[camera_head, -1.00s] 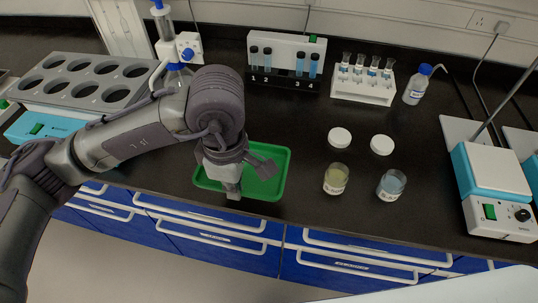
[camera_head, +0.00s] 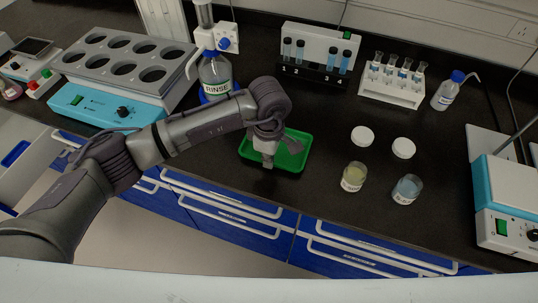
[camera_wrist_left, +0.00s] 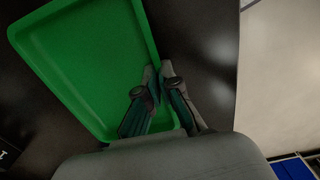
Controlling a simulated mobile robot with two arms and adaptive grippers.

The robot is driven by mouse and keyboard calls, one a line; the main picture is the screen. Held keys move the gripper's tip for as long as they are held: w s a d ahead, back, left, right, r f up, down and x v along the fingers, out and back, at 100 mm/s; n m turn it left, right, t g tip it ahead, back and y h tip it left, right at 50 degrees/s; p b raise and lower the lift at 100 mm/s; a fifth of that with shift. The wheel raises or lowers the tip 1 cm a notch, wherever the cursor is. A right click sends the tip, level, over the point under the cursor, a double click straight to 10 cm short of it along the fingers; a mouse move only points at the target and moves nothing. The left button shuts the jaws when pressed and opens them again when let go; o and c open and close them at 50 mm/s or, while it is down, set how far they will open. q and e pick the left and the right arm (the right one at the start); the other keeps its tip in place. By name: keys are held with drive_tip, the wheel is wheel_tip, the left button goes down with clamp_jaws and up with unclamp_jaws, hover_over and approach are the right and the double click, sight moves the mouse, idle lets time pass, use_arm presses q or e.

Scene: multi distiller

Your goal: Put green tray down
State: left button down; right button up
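The green tray (camera_head: 302,166) is empty and lies level at, or very close above, the black bench top, near its front edge. I cannot tell whether its underside fully touches. My left gripper (camera_head: 267,162) points down at the tray's front rim. In the left wrist view the tray (camera_wrist_left: 80,62) fills the upper left. There the two fingers of my left gripper (camera_wrist_left: 159,72) are close together, one on each side of the rim, and appear shut on it. My right gripper is not in view.
A beaker with yellowish liquid (camera_head: 353,177) and one with blue liquid (camera_head: 407,190) stand right of the tray. Two white lids (camera_head: 362,135) lie behind them. A rinse bottle (camera_head: 215,75) and a block with round wells (camera_head: 125,65) stand left. A hotplate (camera_head: 508,195) stands right.

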use_arm(q)
drive_tip(key=shift+f, duration=0.1)
drive_tip(key=shift+f+b, duration=0.15)
drive_tip(key=shift+b, duration=0.15)
drive_tip(key=c, duration=1.3)
unclamp_jaws()
drive_tip(key=shift+r, duration=0.55)
wheel_tip(320, 180, up, 11)
drive_tip(key=b, duration=0.2)
drive_tip(key=shift+r+b, duration=0.15)
drive_tip(key=shift+b, duration=0.15)
